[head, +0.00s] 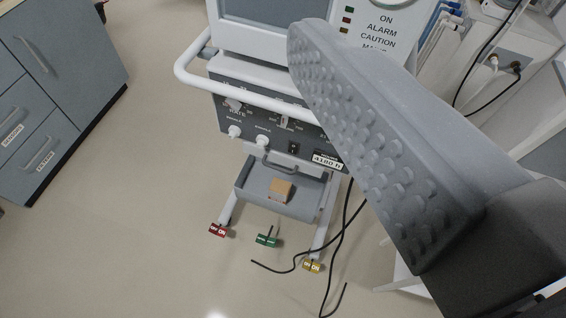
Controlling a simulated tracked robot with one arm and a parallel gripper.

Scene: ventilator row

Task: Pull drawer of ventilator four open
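A ventilator (262,110) on a white-framed cart stands at the picture's centre. A grey drawer-like tray (308,203) sits low on it, below the knob panel, with a small brown box (281,190) in it. A dark bar handle (290,171) shows at the tray's upper edge, just under the panel. I cannot tell how far any drawer is pulled out, or which number this ventilator has. My gripper (315,50) shows as one large grey finger with a bumpy face at the right, close to the camera. It hides the ventilator's right side. No second finger can be made out.
Coloured pedals or tags, red (217,230), green (267,240) and yellow (312,266), are at the cart's foot. Black cables (334,245) lie on the floor there. A blue-grey drawer cabinet (72,60) stands at left. The floor between cabinet and cart is clear.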

